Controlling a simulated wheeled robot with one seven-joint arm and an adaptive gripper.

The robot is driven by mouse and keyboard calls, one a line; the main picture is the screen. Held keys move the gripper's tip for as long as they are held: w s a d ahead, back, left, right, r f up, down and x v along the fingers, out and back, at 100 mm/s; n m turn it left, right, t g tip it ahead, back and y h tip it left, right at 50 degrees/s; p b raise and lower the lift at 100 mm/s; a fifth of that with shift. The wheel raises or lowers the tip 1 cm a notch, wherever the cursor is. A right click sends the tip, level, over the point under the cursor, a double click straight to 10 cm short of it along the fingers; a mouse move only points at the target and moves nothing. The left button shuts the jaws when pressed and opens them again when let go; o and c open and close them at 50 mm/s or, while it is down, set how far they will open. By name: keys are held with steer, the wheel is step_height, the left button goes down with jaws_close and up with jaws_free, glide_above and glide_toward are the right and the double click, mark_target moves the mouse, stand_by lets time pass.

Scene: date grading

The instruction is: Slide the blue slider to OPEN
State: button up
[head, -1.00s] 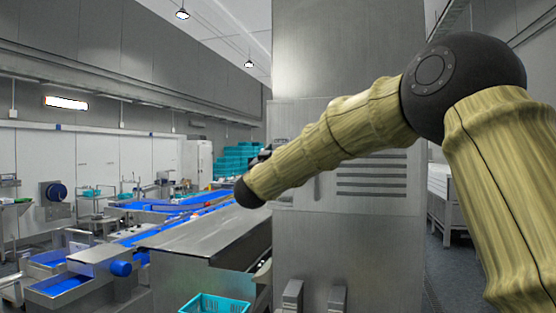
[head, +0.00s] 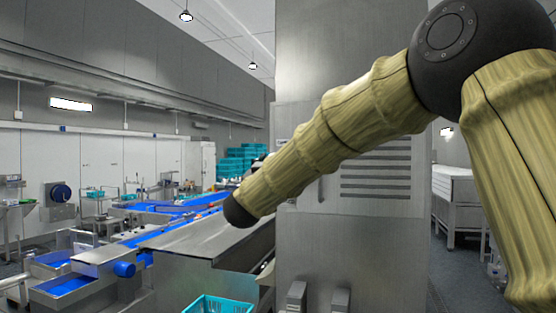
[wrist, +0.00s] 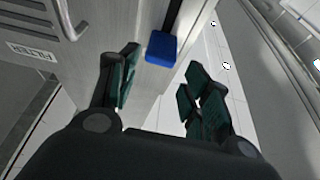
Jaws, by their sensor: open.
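The blue slider (wrist: 162,48) is a small blue block in the wrist view, at the lower end of a dark vertical-looking track (wrist: 173,15) on a grey metal panel. My gripper (wrist: 160,82) is open, with its dark green finger pads spread to the left and right below the slider in the picture. The slider appears ahead of the gap between the fingers, and nothing is held. In the head view my arm hides the gripper, and the slider is not seen. No OPEN marking is readable.
A metal handle (wrist: 72,22) and a small label (wrist: 31,52) are on the panel at left. In the head view a tall steel cabinet (head: 350,235) stands close in front. A conveyor with blue belts (head: 135,237) and a teal crate (head: 220,303) are at left.

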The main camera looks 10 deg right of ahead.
steer(key=v, duration=0.4)
steer(key=shift+s+a+f, duration=0.1)
steer(key=shift+s+a, duration=0.05)
steer(key=shift+s, duration=0.05)
